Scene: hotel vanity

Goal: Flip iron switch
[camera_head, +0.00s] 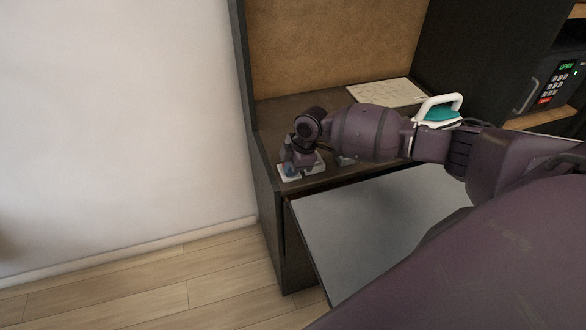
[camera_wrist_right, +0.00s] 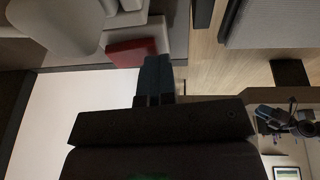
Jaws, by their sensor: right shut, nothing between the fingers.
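The iron (camera_head: 438,112), white with a teal body, stands on the dark vanity top behind my right forearm, which hides part of it. My right arm reaches across the vanity top from the right. My right gripper (camera_head: 302,156) is at the front left corner, by a small white panel (camera_head: 289,178) with a bluish part, and covers much of it. I cannot tell whether they touch. The shut, empty fingers of the right gripper (camera_wrist_right: 156,76) also show in the wrist view. No switch shows clearly on the iron. My left gripper is out of view.
A white sheet (camera_head: 388,92) lies at the back of the vanity top (camera_head: 275,110). A safe (camera_head: 554,82) with a keypad is at the right. A pale grey panel (camera_head: 360,222) lies below the top's front edge. The wood floor (camera_head: 150,285) at left is clear.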

